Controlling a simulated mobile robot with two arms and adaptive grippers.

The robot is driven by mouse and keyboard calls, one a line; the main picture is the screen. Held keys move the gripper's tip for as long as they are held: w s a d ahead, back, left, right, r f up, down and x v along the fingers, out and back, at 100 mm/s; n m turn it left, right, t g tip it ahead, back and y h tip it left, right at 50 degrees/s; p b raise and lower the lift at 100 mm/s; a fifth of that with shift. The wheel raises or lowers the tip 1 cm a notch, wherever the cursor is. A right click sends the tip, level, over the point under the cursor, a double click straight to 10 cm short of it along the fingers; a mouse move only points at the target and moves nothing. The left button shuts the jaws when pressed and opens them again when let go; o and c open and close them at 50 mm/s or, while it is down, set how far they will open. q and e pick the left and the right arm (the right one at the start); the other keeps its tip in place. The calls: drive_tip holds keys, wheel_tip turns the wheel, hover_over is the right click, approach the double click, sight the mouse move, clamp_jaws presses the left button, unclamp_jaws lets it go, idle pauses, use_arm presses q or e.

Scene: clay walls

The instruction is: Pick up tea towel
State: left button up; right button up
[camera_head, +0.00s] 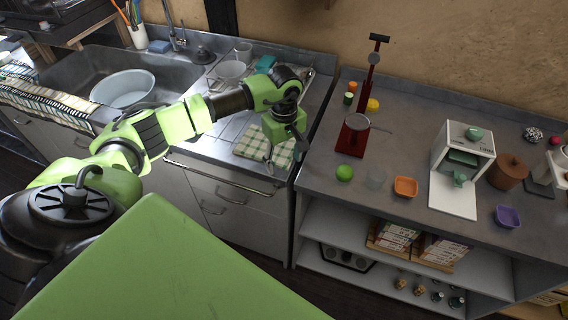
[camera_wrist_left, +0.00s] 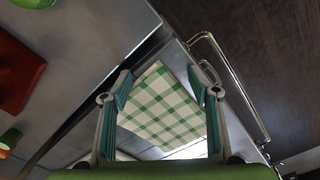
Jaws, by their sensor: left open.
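The tea towel (camera_head: 254,146), green and white checked, lies flat on the steel counter near its front edge in the head view. It also shows in the left wrist view (camera_wrist_left: 162,106), framed between the fingers. My left gripper (camera_head: 276,160) is above the towel's right part in the head view and hides some of it. In the left wrist view my left gripper (camera_wrist_left: 163,88) is open, with a finger on each side of the towel and nothing between the fingertips that I can see held. My right gripper is not in view.
A steel rail (camera_head: 222,178) runs along the counter's front. A red scale (camera_head: 352,138), a green ball (camera_head: 344,173) and an orange bowl (camera_head: 405,187) stand on the right counter, past a gap. A sink with a white basin (camera_head: 122,88) is at left.

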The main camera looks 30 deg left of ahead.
use_arm(q)
drive_tip(key=shift+f, duration=0.2)
drive_tip(key=shift+c, duration=0.5)
drive_tip(key=shift+s, duration=0.1)
clamp_jaws()
wheel_tip(320, 180, up, 12)
drive_tip(key=p, duration=0.6)
drive_tip(key=shift+r+p, duration=0.1)
drive_tip(key=shift+p, duration=0.2)
wheel_tip(320, 180, up, 9)
drive_tip(key=p, duration=0.5)
